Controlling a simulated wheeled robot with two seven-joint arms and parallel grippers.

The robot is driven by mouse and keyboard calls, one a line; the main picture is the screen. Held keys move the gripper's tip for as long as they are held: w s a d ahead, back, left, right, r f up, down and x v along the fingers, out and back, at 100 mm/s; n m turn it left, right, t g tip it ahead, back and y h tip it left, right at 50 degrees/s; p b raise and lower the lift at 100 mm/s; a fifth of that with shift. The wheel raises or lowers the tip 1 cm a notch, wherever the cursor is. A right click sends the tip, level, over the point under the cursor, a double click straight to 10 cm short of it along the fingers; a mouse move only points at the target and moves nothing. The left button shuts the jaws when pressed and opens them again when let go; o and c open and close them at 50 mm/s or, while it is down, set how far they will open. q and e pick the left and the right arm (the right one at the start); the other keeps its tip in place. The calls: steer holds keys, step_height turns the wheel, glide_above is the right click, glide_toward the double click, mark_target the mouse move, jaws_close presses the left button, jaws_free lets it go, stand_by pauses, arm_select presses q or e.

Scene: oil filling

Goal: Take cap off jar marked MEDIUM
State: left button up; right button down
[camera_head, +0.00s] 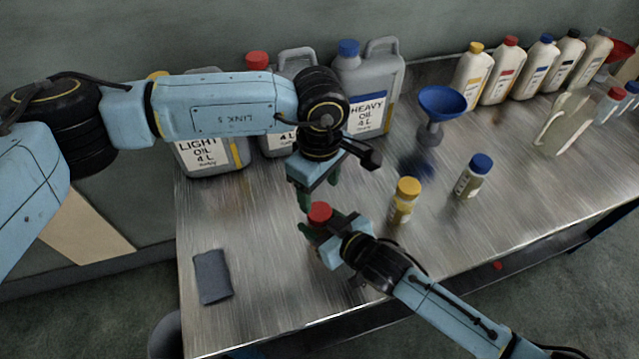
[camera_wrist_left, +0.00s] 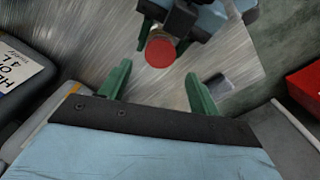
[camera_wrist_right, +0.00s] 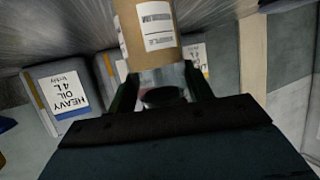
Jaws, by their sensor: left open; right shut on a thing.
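A small jar with a red cap (camera_head: 320,212) is held in my right gripper (camera_head: 318,240), which is shut on it. The right wrist view shows the amber jar (camera_wrist_right: 150,35) with a white label too small to read. My left gripper (camera_head: 320,187) is open and empty just above the red cap, pointing down. In the left wrist view the red cap (camera_wrist_left: 160,52) lies beyond the two green fingertips (camera_wrist_left: 158,88), apart from them. A yellow-capped jar (camera_head: 403,205) and a blue-capped jar (camera_head: 471,178) stand on the table to the right.
Large oil cans, LIGHT (camera_head: 215,155) and HEAVY (camera_head: 368,100) among them, stand behind my left arm. A blue funnel (camera_head: 442,105) stands right of them. Several bottles (camera_head: 505,72) line the back right. A grey cloth (camera_head: 212,276) lies front left; the metal table (camera_head: 265,255) is bare around it.

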mark_target(320, 211)
arm_select(q)
steer(key=shift+r+m, duration=0.4)
steer(key=shift+m, duration=0.5)
steer(key=shift+f, duration=0.15)
step_height(320, 211, down, 8)
steer(key=shift+r, duration=0.25)
steer(key=shift+c, duration=0.2)
steer(key=c, duration=1)
steer(key=n, duration=0.6)
steer(key=shift+r, duration=0.15)
steer(key=shift+r, duration=1)
